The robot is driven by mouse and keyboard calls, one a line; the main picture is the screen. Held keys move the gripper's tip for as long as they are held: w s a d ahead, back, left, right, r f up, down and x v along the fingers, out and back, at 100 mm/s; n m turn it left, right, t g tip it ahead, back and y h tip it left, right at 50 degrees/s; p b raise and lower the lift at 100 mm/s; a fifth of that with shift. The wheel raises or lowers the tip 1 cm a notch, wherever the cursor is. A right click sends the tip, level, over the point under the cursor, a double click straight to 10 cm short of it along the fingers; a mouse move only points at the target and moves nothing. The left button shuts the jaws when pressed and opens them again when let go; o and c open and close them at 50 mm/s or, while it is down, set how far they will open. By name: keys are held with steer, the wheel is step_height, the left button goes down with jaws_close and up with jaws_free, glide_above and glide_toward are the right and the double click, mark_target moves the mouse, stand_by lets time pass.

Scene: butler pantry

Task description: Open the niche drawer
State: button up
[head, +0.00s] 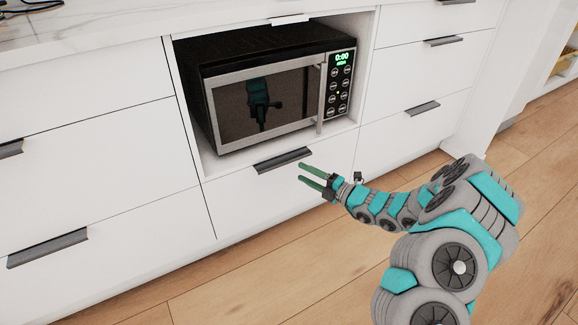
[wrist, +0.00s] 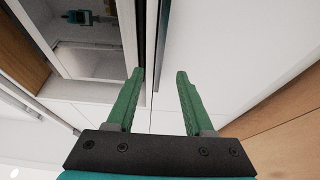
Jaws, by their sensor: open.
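The niche drawer (head: 262,187) is a white front under the microwave niche, and it looks shut. Its dark bar handle (head: 284,160) runs along the top edge. My gripper (head: 301,171) is open, with two green fingers pointing left, one above the other, near the right end of the handle. In the wrist view, my gripper (wrist: 160,75) has nothing seen clamped between its fingers. I cannot tell whether a finger touches the handle.
A microwave (head: 265,95) stands in the niche above, its door shut. White drawers with dark handles flank it, such as the lower left handle (head: 47,247) and the right handle (head: 422,108). The wooden floor (head: 230,285) in front is clear.

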mark_target(287, 166)
steer(key=shift+x, duration=3.9)
steer(key=shift+c, duration=0.3)
steer(key=shift+f, duration=0.1)
jaws_close()
